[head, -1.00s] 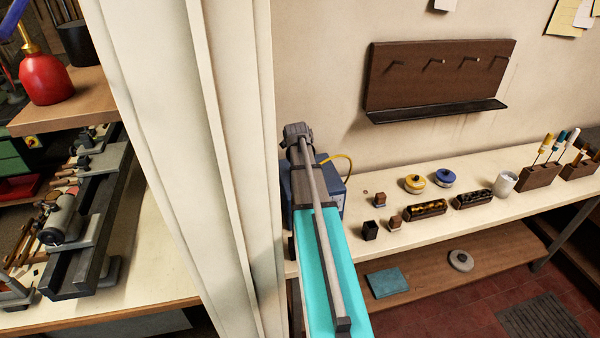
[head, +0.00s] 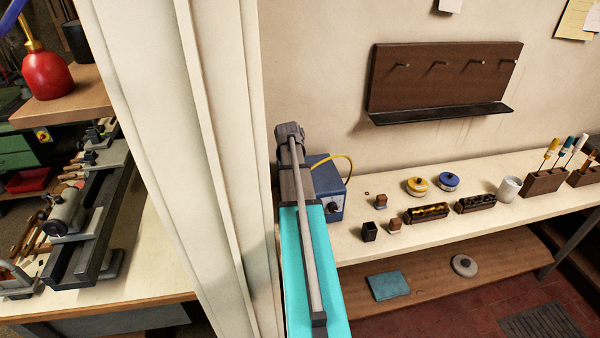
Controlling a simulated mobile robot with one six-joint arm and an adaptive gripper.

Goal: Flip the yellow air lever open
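I cannot make out a yellow air lever in this head view. A thin yellow hose or cable (head: 346,163) arches from the top of a blue box (head: 327,190) on the bench by the wall. The box has a round dial on its front and is partly hidden behind my arm. My arm stretches up the middle of the picture, in front of the bench's left end. I see no gripper fingers.
A pale post (head: 215,150) stands left of my arm. The bench (head: 370,245) bears yellow-topped and blue-topped tins, small blocks, racks and a white cup (head: 508,188). A dark hook board (head: 440,80) hangs above. A red oil can (head: 45,75) stands at left.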

